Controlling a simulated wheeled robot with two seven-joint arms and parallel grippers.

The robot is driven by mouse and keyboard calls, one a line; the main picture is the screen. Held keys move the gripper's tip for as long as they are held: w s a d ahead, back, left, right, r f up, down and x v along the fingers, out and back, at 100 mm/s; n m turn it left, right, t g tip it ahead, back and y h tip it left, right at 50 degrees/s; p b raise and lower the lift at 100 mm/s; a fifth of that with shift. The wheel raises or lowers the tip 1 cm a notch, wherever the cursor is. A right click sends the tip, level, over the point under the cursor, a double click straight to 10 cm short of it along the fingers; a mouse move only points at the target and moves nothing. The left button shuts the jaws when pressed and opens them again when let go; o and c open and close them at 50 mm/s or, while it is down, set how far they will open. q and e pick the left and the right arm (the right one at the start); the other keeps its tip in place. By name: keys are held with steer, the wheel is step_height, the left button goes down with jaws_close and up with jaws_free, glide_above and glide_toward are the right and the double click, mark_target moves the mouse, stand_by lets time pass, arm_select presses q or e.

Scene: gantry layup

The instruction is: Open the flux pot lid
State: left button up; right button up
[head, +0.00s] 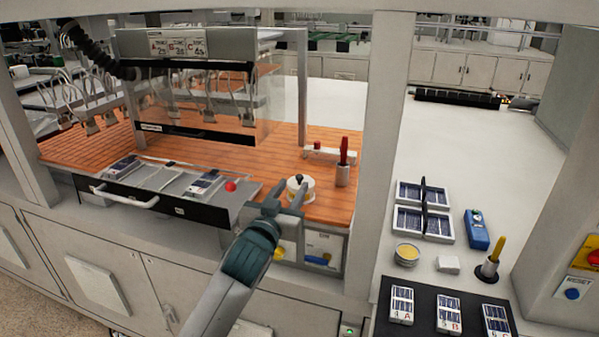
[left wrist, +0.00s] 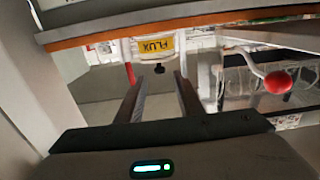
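The flux pot (head: 308,190) is a small round whitish pot on the orange-brown bench top, near its front edge. A dark knob (head: 298,177) stands on its lid, which looks closed. In the left wrist view the scene is upside down: the pot shows its yellow FLUX label (left wrist: 155,45), and the dark knob (left wrist: 159,68) lies ahead, between the lines of the two fingers. My left gripper (head: 286,196) is open and empty, just in front of the pot; it partly hides the pot in the head view. The left wrist view shows its fingers apart (left wrist: 159,98). My right gripper is not in view.
A red-handled tool in a holder (head: 343,172) stands right of the pot. A red ball knob (head: 230,186) is on the left, beside a drawer tray (head: 150,188) with a bar handle. A grey post (head: 382,150) separates the bench from the white counter at right.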

mark_target(298, 178)
arm_select(q)
steer(key=shift+p+x, duration=0.9)
steer(key=shift+x, duration=2.35)
jaws_close()
